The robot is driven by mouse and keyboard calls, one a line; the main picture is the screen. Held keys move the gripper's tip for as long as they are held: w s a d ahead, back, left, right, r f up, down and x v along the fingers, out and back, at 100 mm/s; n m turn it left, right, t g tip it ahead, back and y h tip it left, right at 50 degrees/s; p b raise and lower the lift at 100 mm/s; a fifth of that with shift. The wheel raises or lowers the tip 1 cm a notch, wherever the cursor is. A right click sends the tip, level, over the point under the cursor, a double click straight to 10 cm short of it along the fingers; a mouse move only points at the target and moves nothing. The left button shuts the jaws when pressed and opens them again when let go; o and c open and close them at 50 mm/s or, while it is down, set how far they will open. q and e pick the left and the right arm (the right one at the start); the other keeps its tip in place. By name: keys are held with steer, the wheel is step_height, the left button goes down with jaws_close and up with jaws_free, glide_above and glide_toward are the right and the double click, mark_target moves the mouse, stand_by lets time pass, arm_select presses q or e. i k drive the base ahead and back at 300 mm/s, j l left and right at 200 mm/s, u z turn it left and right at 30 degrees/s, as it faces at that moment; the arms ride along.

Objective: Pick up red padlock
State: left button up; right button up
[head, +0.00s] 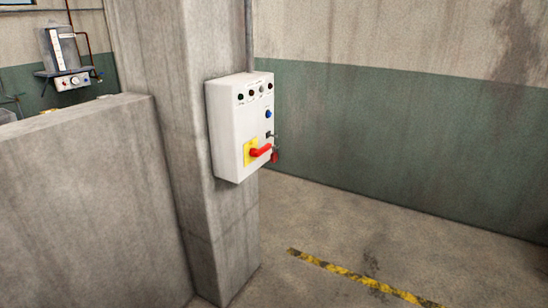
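A small dark red item (275,156), which looks like the red padlock, hangs at the lower right edge of a white control box (228,142). It is small and partly hard to make out, so I cannot tell how it is attached. The box is mounted on a concrete pillar and has a red rotary handle (261,151) on a yellow plate (250,152), just left of the dark red item. Neither of my grippers shows in the head view.
The concrete pillar (160,60) stands beside a low concrete wall (85,200) on the left. Open floor (340,230) with a yellow and black stripe (350,275) lies to the right. A green and grey wall (400,130) closes the back. Equipment (66,60) hangs at the far left.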

mark_target(274, 156)
steer(key=i+l+u, duration=0.1)
steer(key=u, duration=0.75)
steer(key=i+l+u, duration=0.25)
steer(key=l+u, duration=0.2)
steer(key=l, duration=0.2)
steer(key=l+u, duration=0.25)
steer(key=i+l+u, duration=0.15)
steer(key=l, duration=0.45)
steer(key=l+u, duration=0.15)
steer(key=l, duration=0.4)
steer(key=l+u, duration=0.1)
steer(key=l, duration=1)
